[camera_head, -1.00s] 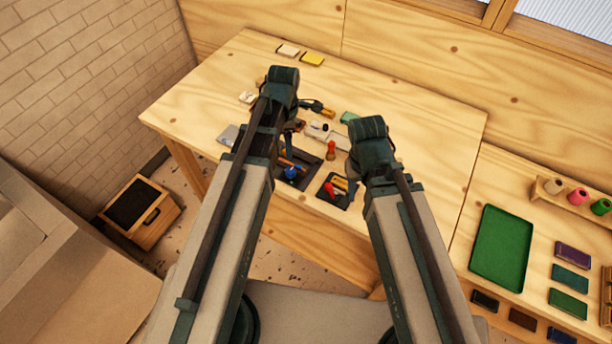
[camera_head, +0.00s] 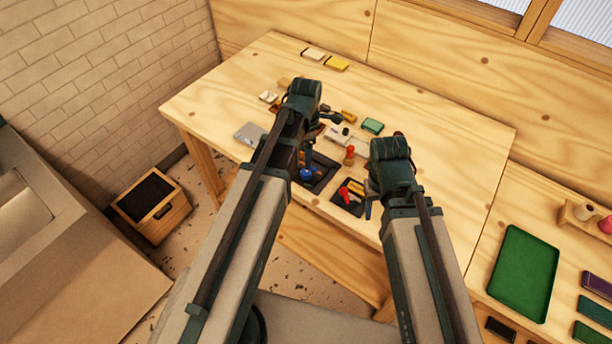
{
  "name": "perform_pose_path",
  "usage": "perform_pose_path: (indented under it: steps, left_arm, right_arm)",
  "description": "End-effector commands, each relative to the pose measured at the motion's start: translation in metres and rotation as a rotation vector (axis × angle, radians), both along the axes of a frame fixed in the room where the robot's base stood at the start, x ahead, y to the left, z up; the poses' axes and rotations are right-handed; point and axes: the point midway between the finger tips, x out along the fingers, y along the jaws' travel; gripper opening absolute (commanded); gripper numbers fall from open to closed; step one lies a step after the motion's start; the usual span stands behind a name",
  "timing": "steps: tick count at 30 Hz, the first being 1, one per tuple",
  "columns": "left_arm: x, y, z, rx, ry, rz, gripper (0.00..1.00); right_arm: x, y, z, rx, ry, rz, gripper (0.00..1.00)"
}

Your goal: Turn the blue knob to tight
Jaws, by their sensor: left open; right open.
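The blue knob (camera_head: 306,175) sits on a dark base (camera_head: 322,182) near the front edge of the wooden table. My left gripper (camera_head: 312,140) is above and just behind the knob in the picture; its fingers are partly hidden by my arm, and it is open. I cannot tell whether it touches anything. My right gripper (camera_head: 372,190) is open to the right of the red-handled part (camera_head: 346,194) on a second dark base. The knob's markings are too small to read.
A red knob-like piece (camera_head: 350,155), a green block (camera_head: 373,126) and a yellow block (camera_head: 336,64) lie on the table (camera_head: 450,130). A grey plate (camera_head: 249,134) is at left. A green tray (camera_head: 524,272) lies on the right-hand table. The table's right part is clear.

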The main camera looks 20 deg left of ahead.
Motion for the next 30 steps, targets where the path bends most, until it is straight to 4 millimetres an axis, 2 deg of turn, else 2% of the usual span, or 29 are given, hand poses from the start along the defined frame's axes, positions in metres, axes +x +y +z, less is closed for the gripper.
perform_pose_path:
  steps: [1,15,27,28,30]
  left_arm:
    - [0.0,0.0,-0.015,0.0,0.0,0.0,0.72]
    - [0.0,0.0,-0.077,0.0,-0.001,0.0,0.72]
    - [0.0,0.0,-0.081,0.0,-0.001,0.0,0.72]
    - [0.0,0.0,-0.081,0.0,-0.001,0.0,0.7]
    - [0.0,0.0,-0.081,0.0,-0.001,0.0,0.57]
  right_arm:
    - [0.0,0.0,-0.015,0.0,0.0,0.0,0.51]
    - [0.0,0.0,-0.077,0.0,0.0,-0.002,0.51]
    - [0.0,0.0,-0.081,0.0,0.0,-0.002,0.51]
    - [0.0,0.0,-0.081,0.0,0.0,-0.002,0.51]
    - [0.0,0.0,-0.081,0.0,0.0,-0.002,0.51]
